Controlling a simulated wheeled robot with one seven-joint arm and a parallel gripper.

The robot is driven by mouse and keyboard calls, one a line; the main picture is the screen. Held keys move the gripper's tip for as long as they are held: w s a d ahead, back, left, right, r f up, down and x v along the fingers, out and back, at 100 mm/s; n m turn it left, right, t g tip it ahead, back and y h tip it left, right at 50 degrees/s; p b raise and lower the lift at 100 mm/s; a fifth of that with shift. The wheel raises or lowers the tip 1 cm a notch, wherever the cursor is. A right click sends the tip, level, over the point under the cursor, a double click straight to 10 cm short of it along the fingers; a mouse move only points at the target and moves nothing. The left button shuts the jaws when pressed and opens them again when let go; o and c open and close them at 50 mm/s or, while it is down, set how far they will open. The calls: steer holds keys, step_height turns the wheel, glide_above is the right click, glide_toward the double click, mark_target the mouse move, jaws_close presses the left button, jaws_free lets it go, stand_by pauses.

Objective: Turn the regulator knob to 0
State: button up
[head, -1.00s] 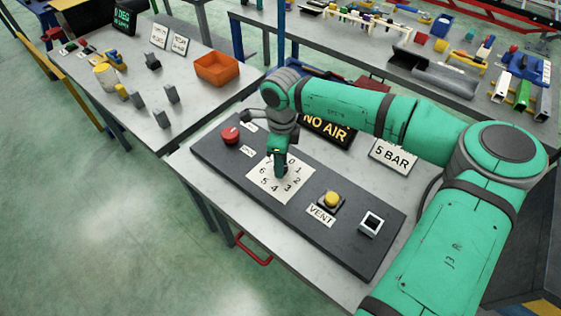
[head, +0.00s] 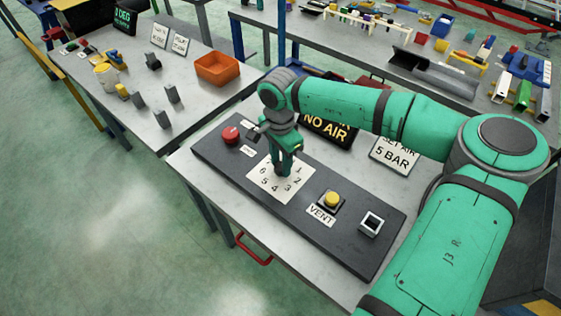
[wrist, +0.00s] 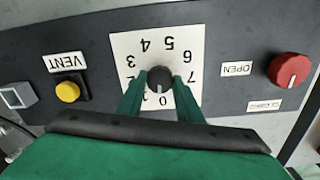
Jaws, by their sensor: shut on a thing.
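The black regulator knob (wrist: 160,75) sits in the middle of a white dial plate (wrist: 210,38) numbered 0 to 7. In the wrist view its white pointer mark faces the 0 on the side near my gripper. My gripper (wrist: 161,82) has one green finger on each side of the knob and is shut on it. In the head view my gripper (head: 285,172) reaches down to the dial plate (head: 263,184) and hides the knob and part of the numbers.
On the dark panel (head: 360,246) are a red knob (head: 231,134) with OPEN and CLOSED labels, a yellow VENT button (head: 332,199) and a square fitting (head: 370,222). Behind stand a NO AIR display (head: 328,129) and a 5 BAR sign (head: 393,154).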

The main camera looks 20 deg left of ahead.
mark_target(280, 164)
steer(key=shift+w+n, duration=0.1)
steer(key=shift+n, duration=0.5)
steer(key=o, duration=1)
steer(key=shift+o, duration=0.2)
step_height(280, 164, up, 11)
steer(key=shift+a+f, duration=0.1)
steer(key=shift+a, duration=0.05)
